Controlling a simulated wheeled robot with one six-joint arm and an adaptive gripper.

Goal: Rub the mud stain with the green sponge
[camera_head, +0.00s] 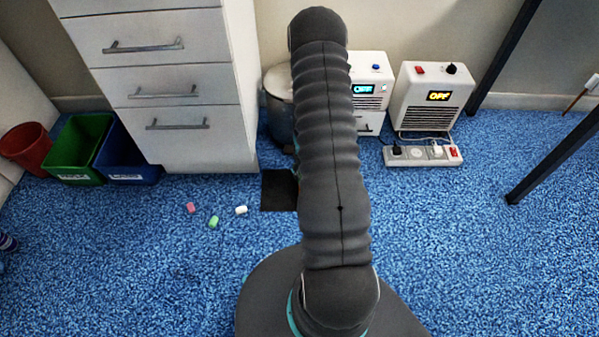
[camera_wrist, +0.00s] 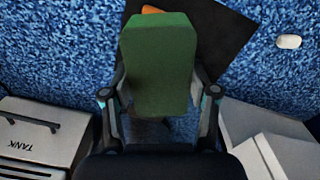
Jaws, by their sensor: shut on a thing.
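In the wrist view, my gripper (camera_wrist: 158,92) is shut on the green sponge (camera_wrist: 158,65), a thick block held between both fingers. Behind the sponge, a dark square mat (camera_wrist: 215,30) lies on the blue carpet; it also shows in the head view (camera_head: 278,190), partly behind my arm. A small orange-brown patch (camera_wrist: 152,9) shows past the sponge's far edge, over the mat. I cannot tell whether it is the mud stain, as the sponge covers the rest. Contact between sponge and mat cannot be told. The head view hides my gripper behind my arm.
A white drawer cabinet (camera_head: 180,90), grey pot (camera_head: 280,110), two heaters (camera_head: 370,90) (camera_head: 432,95) and a power strip (camera_head: 422,155) stand behind. Red (camera_head: 25,148), green (camera_head: 80,150) and blue (camera_head: 130,165) bins stand left. Small pink (camera_head: 191,208), green (camera_head: 213,221) and white (camera_head: 241,210) pieces lie on carpet.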

